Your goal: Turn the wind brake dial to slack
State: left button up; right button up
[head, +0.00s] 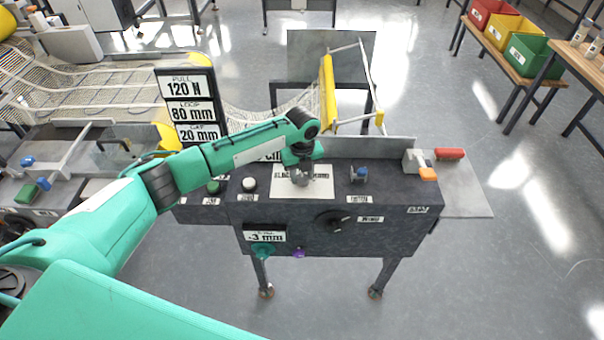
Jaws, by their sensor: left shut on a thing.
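My left gripper (301,180) points down onto a white card (318,190) on top of the dark console (290,222). It is shut on a small knob there, which I take to be the wind brake dial; the fingers hide most of it, so its pointer cannot be read. The card's lettering is partly covered and too small to read surely. My right gripper is not in view.
A green button (213,187) and a white button (249,184) sit left of the card; a blue knob (359,174) sits right. A black dial (331,221) is on the front face. A yellow roller (328,90) with mesh stands behind. Floor in front is clear.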

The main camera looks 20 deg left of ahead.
pick_arm(q)
jog(key=n+p, duration=0.2)
jog(key=n, duration=0.1)
jog(key=shift+r, duration=0.15)
jog(key=n+p, duration=0.2)
jog(key=shift+n, duration=0.3)
jog(key=n+p, duration=0.2)
jog(key=n, duration=0.2)
jog(key=shift+s, duration=0.1)
jog(key=shift+n+p, duration=0.6)
jog(key=shift+n, duration=0.4)
jog(key=shift+a, duration=0.1)
jog(key=o, duration=1)
